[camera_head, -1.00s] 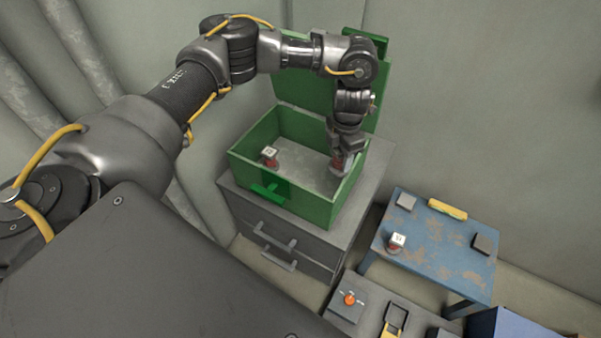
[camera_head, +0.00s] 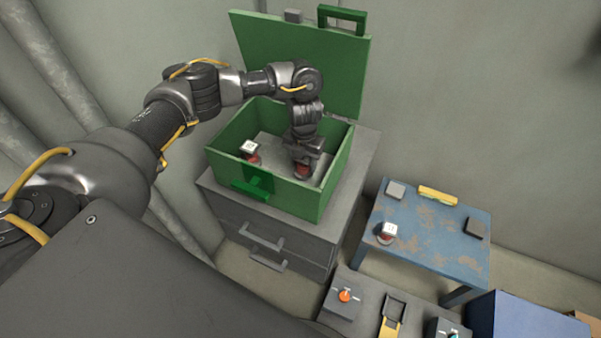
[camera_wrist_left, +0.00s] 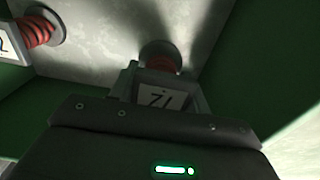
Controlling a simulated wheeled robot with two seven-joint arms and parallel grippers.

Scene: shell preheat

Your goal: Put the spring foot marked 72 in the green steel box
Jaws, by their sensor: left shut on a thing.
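The green steel box (camera_head: 322,200) stands open on a grey drawer cabinet, its lid raised at the back. My left gripper (camera_head: 303,158) reaches down inside it, on the right side. It is shut on a spring foot (camera_head: 303,171) with a red coil and a round metal base. In the left wrist view this spring foot (camera_wrist_left: 161,97) has a white label between the fingers; the digits look like an upside-down 72. Its base is at or close to the box floor; I cannot tell if it touches. My right gripper is not in view.
Another spring foot (camera_head: 251,152) stands in the box at the left. A third spring foot (camera_head: 387,232) stands on the worn blue table (camera_head: 425,245), with a yellow object (camera_head: 438,195) and grey blocks. A grey bench (camera_head: 365,300) with an orange knob is in front.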

